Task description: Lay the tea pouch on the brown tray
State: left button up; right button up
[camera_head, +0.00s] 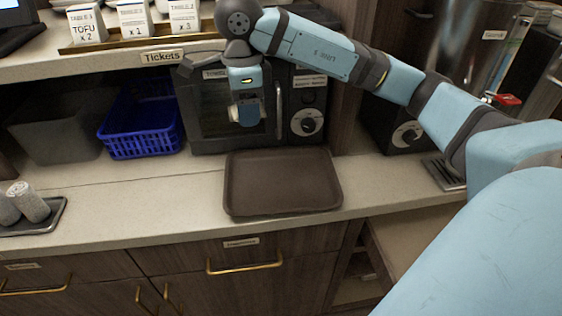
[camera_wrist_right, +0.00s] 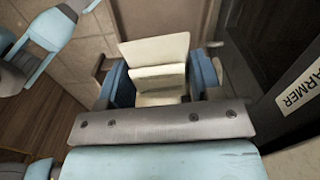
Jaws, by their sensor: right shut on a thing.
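The brown tray (camera_head: 283,182) lies empty on the counter in front of the warmer. My right gripper (camera_head: 248,112) hangs above and behind the tray's left part, in front of the warmer's door. It is shut on the cream-coloured tea pouch, which shows between the blue fingers in the right wrist view (camera_wrist_right: 157,65). In the head view the fingers hide most of the pouch. The pouch is held clear of the tray. My left gripper is not in view in the head view.
A blue basket (camera_head: 141,132) and a grey bin (camera_head: 52,130) stand left of the warmer (camera_head: 215,115). A small dark tray (camera_head: 42,222) with rolled towels lies at the far left. The counter between it and the brown tray is clear. A ticket shelf (camera_head: 110,62) overhangs the back.

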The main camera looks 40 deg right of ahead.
aim_at(257, 185)
jog(key=shift+s+d+r+m+b, duration=0.25)
jog(key=shift+r+m+b, duration=0.1)
jog(key=shift+m, duration=0.35)
notch_tip(257, 185, down, 20)
jog(key=shift+r+b, duration=0.2)
jog(key=shift+b, duration=0.9)
jog(key=shift+f, duration=0.2)
jog(key=o, duration=1)
jog(key=shift+r, duration=0.15)
notch_tip(257, 185, up, 12)
jog(key=shift+r+p, duration=0.1)
jog(key=shift+p, duration=0.55)
